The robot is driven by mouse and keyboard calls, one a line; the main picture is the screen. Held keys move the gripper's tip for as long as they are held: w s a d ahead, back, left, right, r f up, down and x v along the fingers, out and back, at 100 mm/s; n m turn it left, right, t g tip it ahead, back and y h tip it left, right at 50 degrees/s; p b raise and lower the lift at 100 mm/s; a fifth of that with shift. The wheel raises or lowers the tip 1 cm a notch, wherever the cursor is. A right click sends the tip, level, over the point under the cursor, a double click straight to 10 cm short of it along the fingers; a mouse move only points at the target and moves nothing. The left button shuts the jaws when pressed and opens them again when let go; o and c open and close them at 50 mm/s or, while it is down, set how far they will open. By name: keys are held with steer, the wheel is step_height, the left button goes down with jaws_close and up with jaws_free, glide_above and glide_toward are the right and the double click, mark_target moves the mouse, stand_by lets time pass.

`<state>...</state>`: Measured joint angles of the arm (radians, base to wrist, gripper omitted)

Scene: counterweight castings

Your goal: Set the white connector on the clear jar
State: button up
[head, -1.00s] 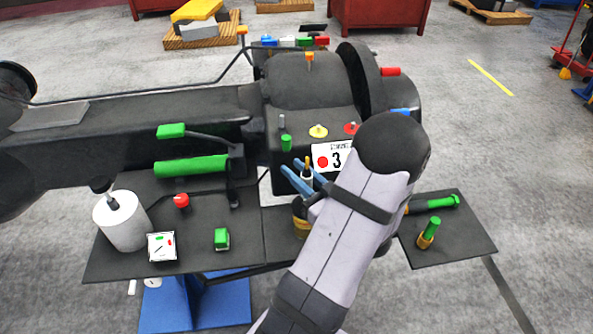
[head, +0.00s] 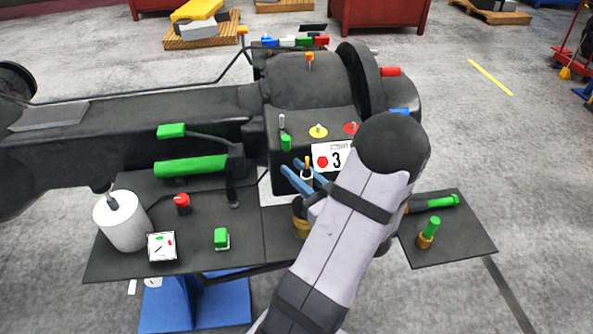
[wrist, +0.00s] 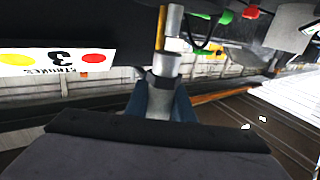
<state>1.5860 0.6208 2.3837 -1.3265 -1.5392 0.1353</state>
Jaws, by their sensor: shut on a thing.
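In the wrist view the fingers (wrist: 160,100) are closed on the connector (wrist: 165,68), which looks silvery grey there. A brownish, glassy jar-like thing (head: 300,224) stands on the dark bench just below my gripper. My gripper and arm partly cover it, so I cannot tell for sure that it is the clear jar. The connector appears above it and apart from it.
A dark machine housing with a label marked 3 (head: 331,158) stands right behind my gripper. On the bench (head: 110,262) are a white cylinder (head: 122,222), a red button (head: 182,202) and a green block (head: 221,238). A green-topped brass piece (head: 429,233) stands on the right plate.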

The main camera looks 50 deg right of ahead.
steer(key=shift+f+b, duration=1.5)
steer(key=shift+f, duration=0.3)
stand_by(0.4)
steer(key=o, duration=1)
steer(key=shift+c, duration=0.2)
steer(key=shift+s, duration=0.1)
steer(key=shift+s+a+b, duration=0.1)
steer(key=shift+s+b, duration=0.25)
steer(key=shift+s, duration=0.3)
steer(key=shift+b+v, duration=0.95)
steer(key=shift+v, duration=1.95)
steer(key=shift+a, duration=0.1)
